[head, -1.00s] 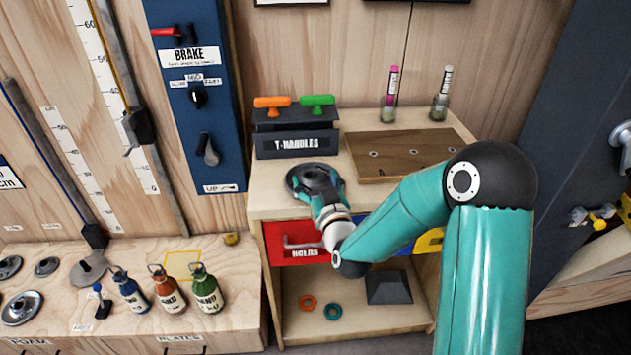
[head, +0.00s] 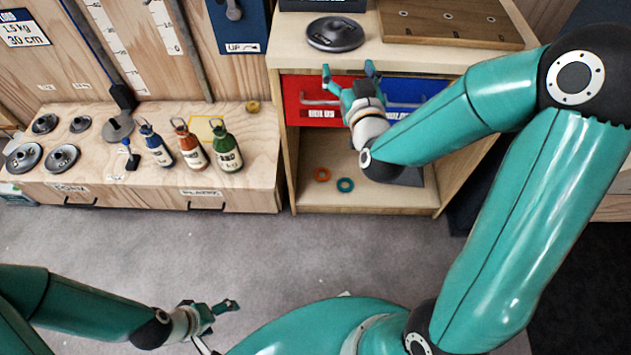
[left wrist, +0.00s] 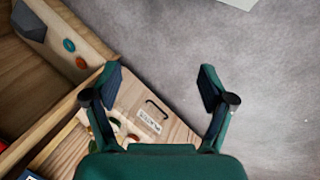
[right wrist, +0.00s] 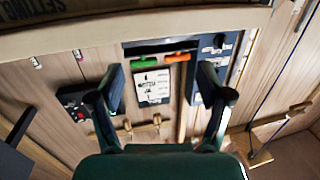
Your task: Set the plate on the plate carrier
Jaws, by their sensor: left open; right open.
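A dark round plate (head: 335,33) with a raised hub lies flat on the top of the desk. My right gripper (head: 348,69) is open and empty, in front of the desk's edge and apart from the plate; its spread fingers (right wrist: 160,90) show nothing between them in the right wrist view. A grey rounded piece (head: 118,127) at the foot of a slanted wall rail, above the left bench, looks like the plate carrier, but I cannot be sure. My left gripper (head: 224,308) is open and empty over the floor; its fingers also show in the left wrist view (left wrist: 160,88).
The left bench (head: 258,150) holds several grey discs, bottles in blue (head: 156,146), red (head: 189,145) and green (head: 225,149), and an empty yellow outline. A wooden board (head: 450,24) lies right of the plate. Below are red (head: 318,98) and blue drawers. The carpet is clear.

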